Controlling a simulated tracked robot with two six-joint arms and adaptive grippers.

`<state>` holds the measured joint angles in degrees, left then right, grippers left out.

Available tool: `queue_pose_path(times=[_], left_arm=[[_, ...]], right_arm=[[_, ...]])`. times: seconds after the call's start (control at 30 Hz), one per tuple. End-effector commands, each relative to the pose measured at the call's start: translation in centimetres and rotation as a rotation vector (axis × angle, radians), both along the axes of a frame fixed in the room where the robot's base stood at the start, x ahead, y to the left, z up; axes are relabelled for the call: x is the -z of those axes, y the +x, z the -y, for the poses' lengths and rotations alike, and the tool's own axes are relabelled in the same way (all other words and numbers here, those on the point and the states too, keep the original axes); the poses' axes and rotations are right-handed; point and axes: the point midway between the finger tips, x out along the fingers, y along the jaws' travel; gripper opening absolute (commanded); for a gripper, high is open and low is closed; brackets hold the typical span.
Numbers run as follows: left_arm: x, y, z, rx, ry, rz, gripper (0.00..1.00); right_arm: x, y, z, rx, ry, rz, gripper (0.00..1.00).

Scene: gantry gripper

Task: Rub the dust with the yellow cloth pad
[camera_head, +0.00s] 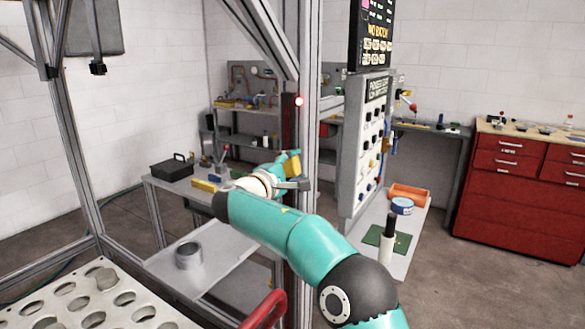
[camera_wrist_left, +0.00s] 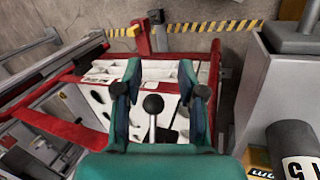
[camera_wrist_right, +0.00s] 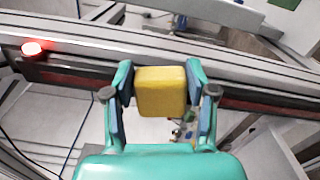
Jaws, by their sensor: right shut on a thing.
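The yellow cloth pad (camera_wrist_right: 162,92) is between the fingers of my right gripper (camera_wrist_right: 160,88) in the right wrist view, and the gripper is shut on it. In the head view the pad (camera_head: 292,166) shows at the end of my right arm, in front of the grey metal post (camera_head: 308,60). I cannot tell whether the pad touches the post. I cannot make out any dust. My left gripper (camera_wrist_left: 157,82) is open and empty in the left wrist view, with its fingers apart above a black-knobbed lever (camera_wrist_left: 153,104). It does not show in the head view.
A red lamp glows on the post (camera_head: 299,101). A tall switch panel (camera_head: 366,135) stands right of it. A bench with a black toolbox (camera_head: 172,171) is behind left. A plate with round holes (camera_head: 60,310) is front left; a red cabinet (camera_head: 500,205) is far right.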

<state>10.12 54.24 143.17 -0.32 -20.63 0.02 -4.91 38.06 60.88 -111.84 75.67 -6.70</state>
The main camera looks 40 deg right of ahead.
Motion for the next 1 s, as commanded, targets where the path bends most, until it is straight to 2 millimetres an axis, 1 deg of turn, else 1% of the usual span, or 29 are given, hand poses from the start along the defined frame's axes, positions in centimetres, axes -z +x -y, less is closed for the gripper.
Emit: queue_pose_path(times=[0.27, 0.7, 0.83, 1.0], left_arm=[[-0.4, 0.0, 0.0, 0.000, 0.000, 0.000, 0.40], [-4.3, 0.0, 0.0, 0.000, 0.000, 0.000, 0.40], [-5.0, 0.0, 0.0, 0.000, 0.000, 0.000, 0.40], [-5.1, 0.0, 0.0, 0.000, 0.000, 0.000, 0.40]], right_arm=[[-0.1, 0.2, 0.2, 0.000, 0.000, 0.000, 0.28], [-0.4, 2.9, -1.0, 0.001, 0.000, -0.001, 0.28], [-0.3, 3.5, -1.3, 0.002, -0.001, -0.001, 0.28], [-0.1, 3.7, -1.1, 0.003, 0.000, 0.001, 0.28]])
